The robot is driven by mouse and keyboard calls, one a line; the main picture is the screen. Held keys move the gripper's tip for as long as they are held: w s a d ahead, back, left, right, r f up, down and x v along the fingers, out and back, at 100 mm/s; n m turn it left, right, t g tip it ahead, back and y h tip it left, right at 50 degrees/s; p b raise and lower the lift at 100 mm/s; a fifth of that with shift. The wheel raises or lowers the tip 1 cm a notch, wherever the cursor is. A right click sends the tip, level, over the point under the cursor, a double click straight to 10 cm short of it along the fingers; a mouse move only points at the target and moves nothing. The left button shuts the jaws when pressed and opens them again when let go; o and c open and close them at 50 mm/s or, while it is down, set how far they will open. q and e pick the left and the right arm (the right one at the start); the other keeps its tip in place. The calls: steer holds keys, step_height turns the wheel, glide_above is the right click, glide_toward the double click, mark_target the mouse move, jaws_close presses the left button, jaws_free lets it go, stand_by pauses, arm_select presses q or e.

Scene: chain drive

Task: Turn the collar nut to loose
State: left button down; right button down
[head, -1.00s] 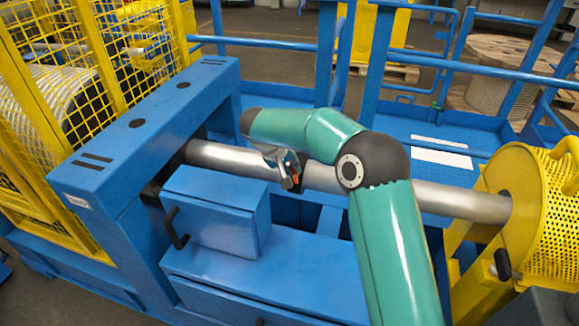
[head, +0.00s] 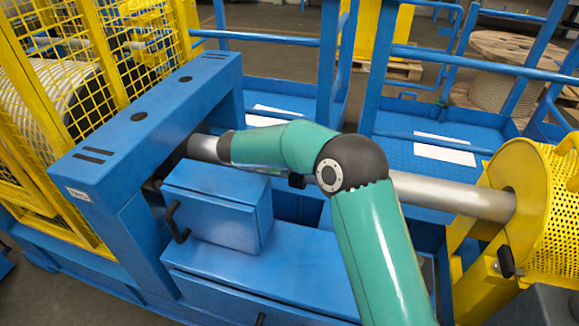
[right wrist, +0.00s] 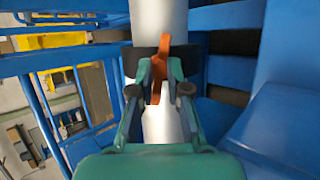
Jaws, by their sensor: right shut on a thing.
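A silver shaft (head: 450,195) runs across the head view from the blue frame to the yellow guard. In the right wrist view the shaft (right wrist: 160,18) carries a dark ring (right wrist: 195,66), which looks like the collar nut, with an orange lug or handle (right wrist: 158,72) standing out from it. My right gripper (right wrist: 158,92) is at the ring, its two fingers shut on the orange piece from both sides. In the head view my right arm's teal links hide the gripper and the collar nut. My left gripper is in neither view.
A blue box (head: 217,205) with a dark handle stands in front of the shaft, close to my arm. A blue frame (head: 140,120) and yellow mesh cage (head: 110,60) are at left, a yellow perforated guard (head: 545,205) at right. Blue rails (head: 480,65) stand behind.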

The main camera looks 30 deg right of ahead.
steer(key=n, duration=0.2)
steer(key=n+t+h+b, duration=0.1)
steer(key=n, duration=0.1)
steer(key=shift+s+f, duration=0.1)
steer(key=shift+f, duration=0.3)
steer(key=c, duration=1.1)
jaws_free()
steer(key=shift+f, duration=0.1)
steer(key=shift+c, duration=0.2)
steer(key=v, duration=1.2)
